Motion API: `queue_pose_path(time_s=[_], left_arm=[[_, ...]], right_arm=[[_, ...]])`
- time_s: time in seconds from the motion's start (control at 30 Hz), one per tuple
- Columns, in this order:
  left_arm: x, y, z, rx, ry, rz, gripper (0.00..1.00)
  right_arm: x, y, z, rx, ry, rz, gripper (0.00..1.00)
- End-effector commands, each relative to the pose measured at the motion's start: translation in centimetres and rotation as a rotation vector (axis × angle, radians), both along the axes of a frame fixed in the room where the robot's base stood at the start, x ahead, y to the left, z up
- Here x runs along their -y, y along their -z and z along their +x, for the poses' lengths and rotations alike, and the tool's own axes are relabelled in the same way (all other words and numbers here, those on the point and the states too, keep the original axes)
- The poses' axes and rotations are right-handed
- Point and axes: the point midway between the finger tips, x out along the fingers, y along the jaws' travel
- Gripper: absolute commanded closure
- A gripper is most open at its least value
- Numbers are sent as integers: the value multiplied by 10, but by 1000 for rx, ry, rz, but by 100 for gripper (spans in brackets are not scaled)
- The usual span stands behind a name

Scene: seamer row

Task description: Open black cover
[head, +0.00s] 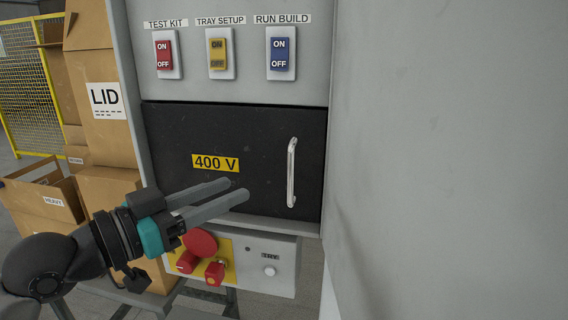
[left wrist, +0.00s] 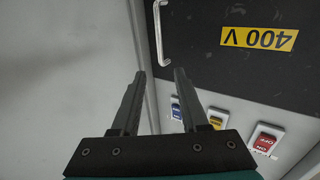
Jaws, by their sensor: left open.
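The black cover (head: 250,135) is a flat dark door with a yellow 400 V label (head: 215,163), set in the grey cabinet below a row of switches. It looks closed. Its upright silver handle (head: 291,172) is near its right edge; the handle also shows at the top of the left wrist view (left wrist: 161,36). My left gripper (head: 238,190) is open and empty, in front of the cover's lower part, left of the handle and apart from it. In the left wrist view the cover (left wrist: 210,60) appears upside down beyond the open fingers (left wrist: 160,75). My right gripper is not in view.
Red (head: 164,54), yellow (head: 218,54) and blue (head: 281,53) switches sit above the cover. A panel with a red button (head: 201,243) and red knobs is below it. Cardboard boxes (head: 100,150) stand left. A plain grey wall (head: 450,150) fills the right.

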Motion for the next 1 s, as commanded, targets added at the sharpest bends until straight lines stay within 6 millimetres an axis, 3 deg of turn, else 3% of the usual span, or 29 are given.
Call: queue_pose_path(time_s=[0.63,1.0], left_arm=[[72,-1,72,-1,0,-2,56],[88,1,88,-1,-1,1,56]], right_arm=[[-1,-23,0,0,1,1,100],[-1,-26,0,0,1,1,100]])
